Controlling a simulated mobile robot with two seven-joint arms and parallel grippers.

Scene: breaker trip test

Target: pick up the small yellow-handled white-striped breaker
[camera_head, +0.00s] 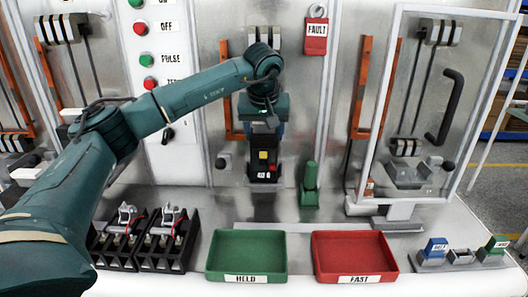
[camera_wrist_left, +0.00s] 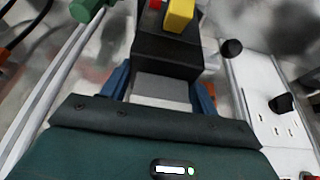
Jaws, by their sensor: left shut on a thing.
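The breaker (camera_head: 264,158) is a small black block with a yellow handle, a red spot and a white label low on its front. My left gripper (camera_head: 264,129) is shut on it from above and holds it in front of the grey panel. In the left wrist view the breaker (camera_wrist_left: 165,55) sits between the blue fingers of the left gripper (camera_wrist_left: 160,93), its yellow handle at the top and a pale band between the fingers. I cannot tell whether it touches the panel fixture behind it. My right gripper is not in view.
A green tray (camera_head: 214,268) marked HELD and a red tray (camera_head: 392,266) marked FAST lie at the front. Black racks (camera_head: 120,258) stand left of them. A green post (camera_head: 309,185) stands just right of the breaker. A framed clear door (camera_head: 389,90) is at the right.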

